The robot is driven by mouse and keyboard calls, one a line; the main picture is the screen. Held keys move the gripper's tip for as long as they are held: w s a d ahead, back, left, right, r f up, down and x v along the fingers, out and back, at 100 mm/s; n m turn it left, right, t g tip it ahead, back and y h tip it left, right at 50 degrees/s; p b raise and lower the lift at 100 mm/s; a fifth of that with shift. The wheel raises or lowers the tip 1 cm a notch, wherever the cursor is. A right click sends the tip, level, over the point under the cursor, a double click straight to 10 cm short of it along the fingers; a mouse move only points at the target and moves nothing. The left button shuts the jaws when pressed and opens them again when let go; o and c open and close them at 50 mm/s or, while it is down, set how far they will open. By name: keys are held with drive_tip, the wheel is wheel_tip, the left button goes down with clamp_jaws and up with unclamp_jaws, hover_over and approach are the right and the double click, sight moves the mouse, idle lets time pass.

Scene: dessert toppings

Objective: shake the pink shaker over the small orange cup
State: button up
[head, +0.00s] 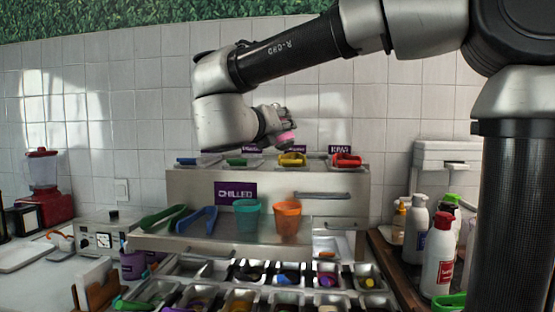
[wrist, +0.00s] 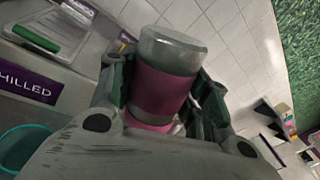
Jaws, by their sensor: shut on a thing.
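My gripper (head: 275,122) is raised above the steel counter unit and is shut on the pink shaker (head: 284,138). In the wrist view the shaker (wrist: 165,85) sits between the fingers, with a pink band around its middle and a clear, greyish end. The orange cup (head: 287,220) stands upright on the steel shelf, below the shaker and close to in line with it in the head view. A teal cup (head: 247,216) stands just left of the orange one; its rim also shows in the wrist view (wrist: 22,145). The orange cup is not visible in the wrist view.
Green tongs (head: 163,218) and blue tongs (head: 203,220) lie left of the cups. Lidded bins with coloured handles (head: 292,160) line the upper ledge. Topping trays (head: 288,275) fill the front. Several bottles (head: 438,255) stand at the right. Air around the gripper is clear.

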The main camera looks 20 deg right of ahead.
idle(0.3)
wheel_tip(320, 180, down, 8)
drive_tip(key=shift+r, duration=0.15)
idle(0.8)
drive_tip(key=shift+r, duration=3.85)
wheel_tip(320, 180, down, 8)
